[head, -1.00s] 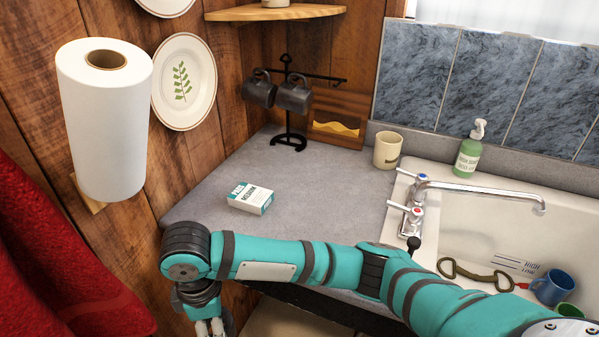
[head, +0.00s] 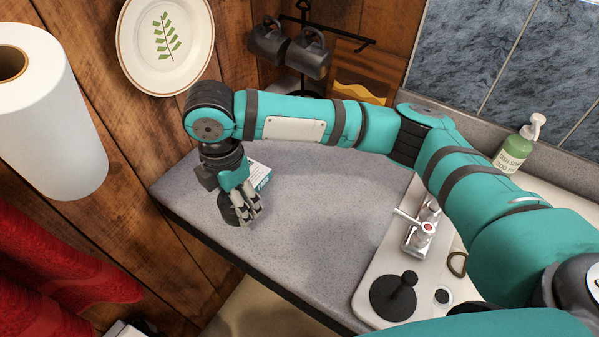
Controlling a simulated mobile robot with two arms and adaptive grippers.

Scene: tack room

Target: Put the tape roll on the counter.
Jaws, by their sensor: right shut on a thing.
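The tape roll (head: 231,211) is a dark, round thing at the fingers of my right gripper (head: 249,211), near the left front part of the counter. The gripper points down and is shut on the roll, partly hiding it. I cannot tell whether the roll touches the counter or hangs just above it. The grey speckled counter (head: 310,215) runs from the wooden wall to the sink. My left gripper is not in view.
A small white and teal box (head: 262,177) stands right behind the gripper, partly hidden. Dark mugs (head: 307,55) hang on a rack at the back. The tap (head: 421,236) and a soap bottle (head: 515,150) are at the right. The middle of the counter is clear.

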